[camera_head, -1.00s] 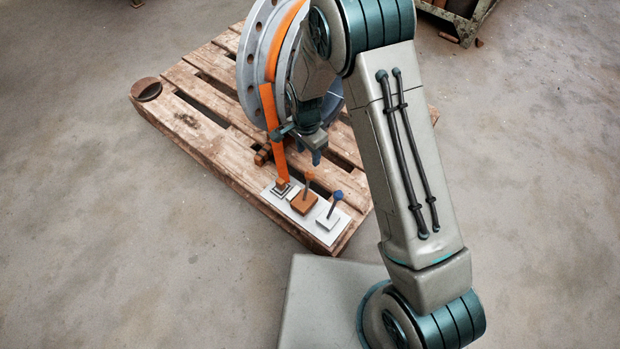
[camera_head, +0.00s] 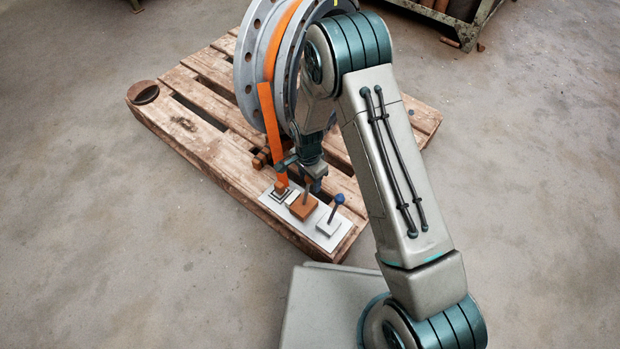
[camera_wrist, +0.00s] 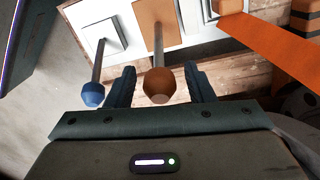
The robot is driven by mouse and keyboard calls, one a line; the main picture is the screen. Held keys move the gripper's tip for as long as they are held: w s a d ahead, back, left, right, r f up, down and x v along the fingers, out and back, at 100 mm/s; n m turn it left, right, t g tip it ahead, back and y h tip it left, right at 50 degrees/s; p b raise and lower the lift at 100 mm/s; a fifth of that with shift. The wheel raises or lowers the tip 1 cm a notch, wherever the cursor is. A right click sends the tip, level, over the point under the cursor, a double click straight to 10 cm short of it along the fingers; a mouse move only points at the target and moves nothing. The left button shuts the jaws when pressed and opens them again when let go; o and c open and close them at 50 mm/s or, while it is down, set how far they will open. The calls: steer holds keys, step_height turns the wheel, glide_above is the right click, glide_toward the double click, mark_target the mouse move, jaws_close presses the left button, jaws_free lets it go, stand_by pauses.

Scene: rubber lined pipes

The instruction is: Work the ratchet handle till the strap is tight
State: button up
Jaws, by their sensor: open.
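The orange strap (camera_head: 271,125) runs down from the flanged pipe (camera_head: 250,75) to a small buckle-like piece on a white plate (camera_head: 330,243). Beside it a lever with an orange knob (camera_wrist: 158,86) rises from a brown block (camera_head: 303,207). Farther right a lever with a blue knob (camera_head: 339,198) stands on a white block (camera_head: 328,225). My gripper (camera_wrist: 160,88) is open, one finger on each side of the orange knob, with gaps showing. In the head view my gripper (camera_head: 304,180) hides that knob. The strap also shows in the wrist view (camera_wrist: 275,48).
The white plate lies on the front corner of a wooden pallet (camera_head: 215,150). The blue knob (camera_wrist: 93,95) is close outside my left finger in the wrist view. A round brown piece (camera_head: 144,92) is at the pallet's left corner.

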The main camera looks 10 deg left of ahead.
jaws_close()
